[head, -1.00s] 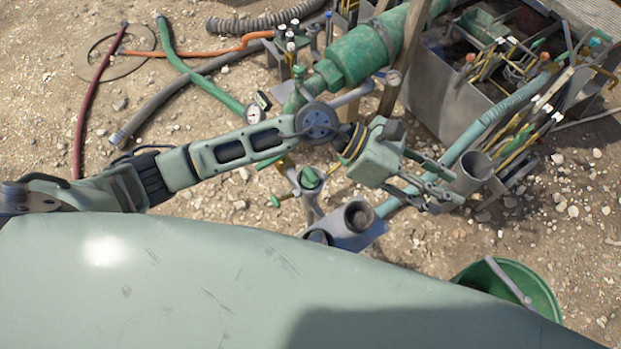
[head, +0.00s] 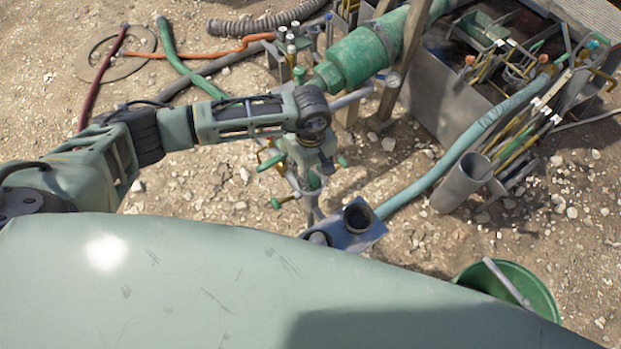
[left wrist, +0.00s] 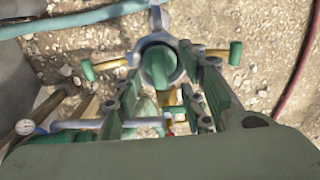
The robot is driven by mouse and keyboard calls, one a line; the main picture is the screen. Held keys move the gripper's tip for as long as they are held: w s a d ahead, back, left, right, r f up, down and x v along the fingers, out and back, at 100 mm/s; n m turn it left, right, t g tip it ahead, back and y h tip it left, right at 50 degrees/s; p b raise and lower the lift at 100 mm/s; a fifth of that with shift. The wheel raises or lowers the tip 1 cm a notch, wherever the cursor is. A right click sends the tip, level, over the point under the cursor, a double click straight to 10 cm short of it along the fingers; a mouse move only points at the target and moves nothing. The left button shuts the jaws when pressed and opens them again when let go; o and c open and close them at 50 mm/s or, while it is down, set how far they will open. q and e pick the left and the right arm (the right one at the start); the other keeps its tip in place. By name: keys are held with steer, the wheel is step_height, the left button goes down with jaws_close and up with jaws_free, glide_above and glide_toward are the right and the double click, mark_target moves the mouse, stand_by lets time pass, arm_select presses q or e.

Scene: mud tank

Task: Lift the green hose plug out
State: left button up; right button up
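The green hose plug (left wrist: 160,65) sits in a grey ring holder (left wrist: 146,45) in the left wrist view. In the head view the plug (head: 313,181) shows partly, low on the grey stand. My left gripper (left wrist: 165,95) points down at it, with one finger on each side of the plug's line and a gap between them. The fingers look open; whether they touch the plug cannot be told. In the head view my left gripper (head: 308,160) is above the stand and hides part of it. My right gripper is not in view.
Side valves with green handles (left wrist: 235,53) flank the ring. A large green pipe (head: 360,55) and wooden posts (head: 403,50) stand behind. A grey tube holder (head: 462,182) and green bucket (head: 520,285) are at right.

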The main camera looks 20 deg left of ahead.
arm_select(q)
steer(key=shift+f, duration=1)
jaws_close()
